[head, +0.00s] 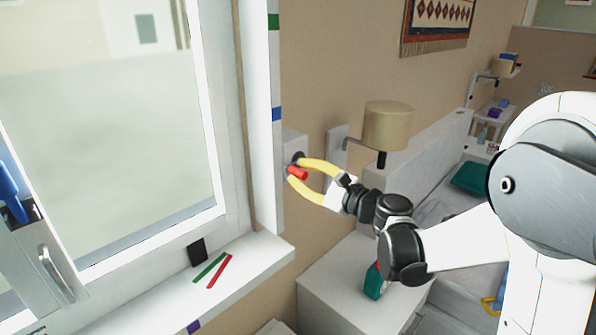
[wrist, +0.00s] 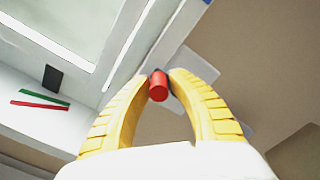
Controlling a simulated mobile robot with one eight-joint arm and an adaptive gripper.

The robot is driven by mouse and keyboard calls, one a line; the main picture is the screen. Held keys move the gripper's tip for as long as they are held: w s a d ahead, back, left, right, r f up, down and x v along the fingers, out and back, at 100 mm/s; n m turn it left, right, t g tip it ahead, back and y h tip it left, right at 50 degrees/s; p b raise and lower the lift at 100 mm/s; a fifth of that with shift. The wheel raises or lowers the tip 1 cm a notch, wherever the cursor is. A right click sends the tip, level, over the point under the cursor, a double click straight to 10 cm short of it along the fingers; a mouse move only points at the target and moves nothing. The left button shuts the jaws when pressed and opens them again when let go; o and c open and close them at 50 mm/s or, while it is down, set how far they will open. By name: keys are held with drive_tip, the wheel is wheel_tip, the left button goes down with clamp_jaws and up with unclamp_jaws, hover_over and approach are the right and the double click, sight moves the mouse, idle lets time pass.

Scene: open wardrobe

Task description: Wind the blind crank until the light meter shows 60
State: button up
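The crank's red handle (head: 298,173) sticks out from a white box (head: 293,145) on the wall just right of the window. My gripper (head: 296,170) has its yellow fingers on either side of the handle, the tips closed in on it. In the wrist view the red handle (wrist: 158,88) sits between the two fingertips (wrist: 159,78), with hardly any gap. Most of the crank arm is hidden behind the handle and fingers. A small dark upright block (head: 198,252) stands on the sill; I cannot tell whether it is the light meter, and no reading is legible.
A green stick (head: 209,268) and a red stick (head: 220,271) lie on the windowsill (head: 262,262). A wall lamp (head: 386,125) is right of the crank, near my arm. Below stands a white cabinet (head: 335,290) with a teal object (head: 373,282). The window pane (head: 110,130) is pale.

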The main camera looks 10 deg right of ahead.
drive_tip(key=shift+r, duration=0.1)
drive_tip(key=shift+c, duration=0.4)
drive_tip(key=shift+w+d+r+p, duration=0.1)
drive_tip(key=shift+r+p, duration=0.2)
drive_tip(key=shift+r, duration=0.15)
drive_tip(key=shift+w+d+r+p, duration=0.1)
drive_tip(key=shift+r+p, duration=0.2)
drive_tip(key=shift+r, duration=0.1)
drive_tip(key=shift+d+r, duration=0.1)
drive_tip(key=shift+r, duration=0.05)
drive_tip(key=shift+w+d+r+p, duration=0.15)
drive_tip(key=shift+r+p, duration=0.2)
drive_tip(key=shift+r, duration=0.05)
drive_tip(key=shift+w+d+r+p, duration=0.2)
drive_tip(key=shift+d+r+p, duration=0.15)
drive_tip(key=shift+r, duration=0.1)
